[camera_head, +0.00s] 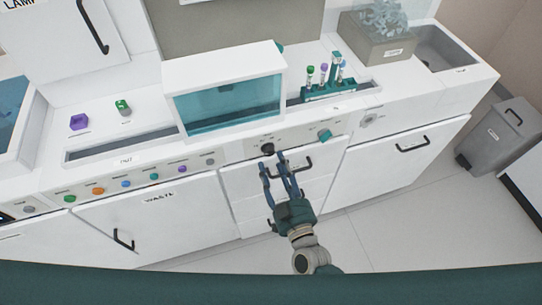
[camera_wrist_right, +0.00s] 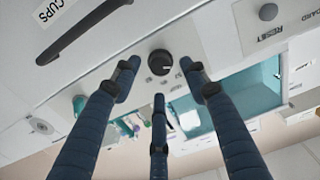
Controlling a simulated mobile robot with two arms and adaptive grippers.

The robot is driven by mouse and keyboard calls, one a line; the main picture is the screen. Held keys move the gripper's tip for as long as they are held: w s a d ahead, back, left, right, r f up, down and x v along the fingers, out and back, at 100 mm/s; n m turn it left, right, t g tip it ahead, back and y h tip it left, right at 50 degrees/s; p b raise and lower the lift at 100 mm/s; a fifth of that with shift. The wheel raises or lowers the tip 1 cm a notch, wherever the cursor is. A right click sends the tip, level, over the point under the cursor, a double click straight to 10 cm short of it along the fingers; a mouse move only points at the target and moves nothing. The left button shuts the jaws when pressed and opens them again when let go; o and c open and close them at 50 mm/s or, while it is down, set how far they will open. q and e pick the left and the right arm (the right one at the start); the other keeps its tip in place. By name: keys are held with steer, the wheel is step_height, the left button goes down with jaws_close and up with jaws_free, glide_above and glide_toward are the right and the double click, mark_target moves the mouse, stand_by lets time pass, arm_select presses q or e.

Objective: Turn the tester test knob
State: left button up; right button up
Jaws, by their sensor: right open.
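The black round tester knob (camera_head: 268,148) is on the white front panel below the teal-windowed tester box (camera_head: 228,95). In the right wrist view the knob (camera_wrist_right: 159,62) shows a pale pointer mark, with small printed marks beside it. My right gripper (camera_head: 276,164) is open just in front of the panel. In the right wrist view its blue fingers (camera_wrist_right: 159,72) are spread, with the knob showing between the tips. I cannot tell whether any finger touches it. My left gripper is not in view.
A teal knob (camera_head: 325,135) sits to the right on the same panel. A drawer handle (camera_head: 296,165) is close to my right fingers. A rack of tubes (camera_head: 328,91) stands on the counter, and coloured buttons (camera_head: 126,183) line the panel at left.

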mark_target(270, 154)
steer(key=shift+x, duration=1.25)
steer(key=shift+w+a, duration=0.2)
steer(key=shift+w, duration=0.25)
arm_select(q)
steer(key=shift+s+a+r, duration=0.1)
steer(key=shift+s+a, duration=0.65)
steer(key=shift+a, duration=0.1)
arm_select(e)
jaws_close()
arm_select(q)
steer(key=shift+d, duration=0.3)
